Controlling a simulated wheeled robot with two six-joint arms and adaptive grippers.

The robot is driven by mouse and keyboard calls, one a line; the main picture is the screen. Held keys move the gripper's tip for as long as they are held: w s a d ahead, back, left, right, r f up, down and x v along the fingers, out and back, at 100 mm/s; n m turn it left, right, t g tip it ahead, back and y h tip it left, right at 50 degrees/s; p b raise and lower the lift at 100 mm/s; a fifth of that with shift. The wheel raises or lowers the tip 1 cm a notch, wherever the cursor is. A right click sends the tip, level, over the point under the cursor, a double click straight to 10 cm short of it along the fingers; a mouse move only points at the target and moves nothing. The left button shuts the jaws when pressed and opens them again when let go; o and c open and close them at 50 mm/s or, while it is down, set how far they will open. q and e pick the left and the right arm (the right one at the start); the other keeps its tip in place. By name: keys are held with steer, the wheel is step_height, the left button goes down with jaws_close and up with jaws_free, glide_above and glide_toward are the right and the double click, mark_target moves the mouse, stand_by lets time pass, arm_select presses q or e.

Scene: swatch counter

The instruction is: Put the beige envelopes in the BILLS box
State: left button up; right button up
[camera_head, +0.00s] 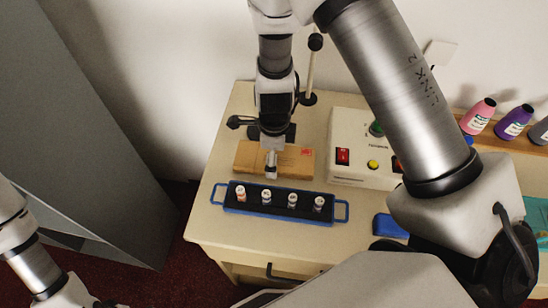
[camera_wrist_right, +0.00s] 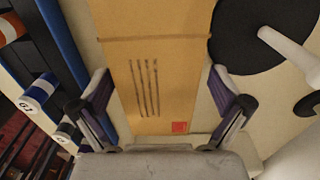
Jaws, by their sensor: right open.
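A beige envelope (camera_head: 245,158) lies flat on the pale counter, behind the blue tray. In the right wrist view the envelope (camera_wrist_right: 152,60) shows several dark lines and a red square mark. My right gripper (camera_head: 272,160) is over it, pointing down. In the wrist view its two fingers (camera_wrist_right: 163,103) are apart, one on each side of the envelope, with nothing gripped. I cannot tell its exact height above the counter. Only part of my left arm shows at the lower left; its gripper is out of the frame. I see no BILLS box and cannot make out a second envelope.
A blue-handled tray (camera_head: 216,195) with several small vials stands in front of the envelope. A white control box (camera_head: 350,130) with coloured buttons is to the right. A stand's round black base (camera_wrist_right: 235,35) is close by. Several bottles (camera_head: 479,115) line the back right. A grey cabinet (camera_head: 80,150) is left.

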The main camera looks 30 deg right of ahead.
steer(key=shift+s+r, duration=0.1)
steer(key=shift+r, duration=0.05)
steer(key=shift+s+r, duration=0.1)
steer(key=shift+s, duration=0.05)
steer(key=c, duration=0.9)
steer(key=shift+r, duration=0.1)
